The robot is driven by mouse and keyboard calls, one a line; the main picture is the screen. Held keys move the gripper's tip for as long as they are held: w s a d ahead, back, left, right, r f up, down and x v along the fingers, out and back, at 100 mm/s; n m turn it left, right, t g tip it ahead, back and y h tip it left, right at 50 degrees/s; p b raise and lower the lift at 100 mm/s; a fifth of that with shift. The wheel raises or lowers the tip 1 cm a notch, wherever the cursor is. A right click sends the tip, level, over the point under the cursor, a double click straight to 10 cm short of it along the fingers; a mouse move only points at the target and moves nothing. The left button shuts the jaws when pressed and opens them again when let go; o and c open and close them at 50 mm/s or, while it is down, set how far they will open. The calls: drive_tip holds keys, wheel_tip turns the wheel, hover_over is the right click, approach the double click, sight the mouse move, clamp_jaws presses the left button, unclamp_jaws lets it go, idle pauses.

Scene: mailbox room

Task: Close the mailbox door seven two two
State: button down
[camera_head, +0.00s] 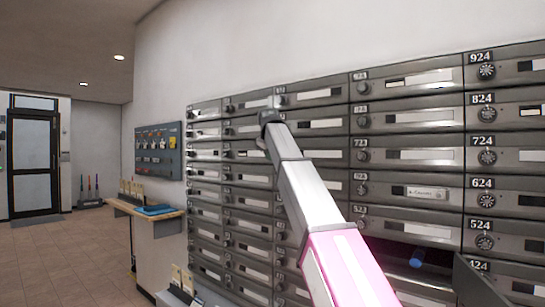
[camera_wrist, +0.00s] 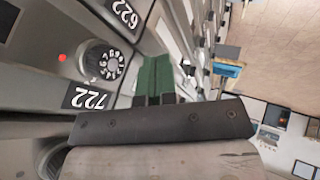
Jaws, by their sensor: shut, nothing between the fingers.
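The mailbox door 722 shows in the wrist view by its upside-down number plate (camera_wrist: 88,98) and round dial (camera_wrist: 102,60), with a red dot beside it. In the head view the likely 722 front (camera_head: 324,154) is partly hidden by my arm and looks about flush with its neighbours. My gripper (camera_wrist: 154,78) is shut and empty, its green fingers close to the mailbox fronts beside the 722 dial. In the head view my arm's dark end (camera_head: 268,118) is in front of the upper rows. I cannot tell whether it touches a door.
Lower right in the head view, another door (camera_head: 480,282) stands open, with a blue cylinder (camera_head: 417,258) in its compartment. A wall shelf (camera_head: 148,212) with a blue item is left of the mailboxes. Open tiled floor (camera_head: 70,250) lies at left.

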drive_tip(key=v, duration=1)
drive_tip(key=d+f+m+g, duration=0.1)
drive_tip(key=d+f, duration=0.3)
drive_tip(key=f, duration=1.2)
drive_tip(key=s+d+f+m+g, duration=0.15)
drive_tip(key=d+f, duration=0.25)
drive_tip(key=f, duration=1.2)
drive_tip(key=d+f+m+g, duration=0.1)
drive_tip(key=d+f+m, duration=0.15)
drive_tip(key=f, duration=1.35)
drive_tip(key=s+d+f+m+g, duration=0.1)
drive_tip(key=s+d+f, duration=0.2)
drive_tip(key=s+f, duration=0.5)
drive_tip(key=s+d+f+m+g, duration=0.1)
drive_tip(key=s+d+f, duration=0.3)
drive_tip(key=s+f, duration=0.4)
drive_tip(key=s+d+f+m+g, duration=0.1)
drive_tip(key=s+d+f, duration=0.3)
drive_tip(key=f, duration=1.3)
drive_tip(key=s+g, duration=0.1)
drive_tip(key=s, duration=0.3)
drive_tip(key=shift+s+f+m, duration=0.3)
drive_tip(key=shift+m, duration=0.1)
drive_tip(key=c, duration=1.8)
unclamp_jaws()
drive_tip(key=shift+d, duration=0.15)
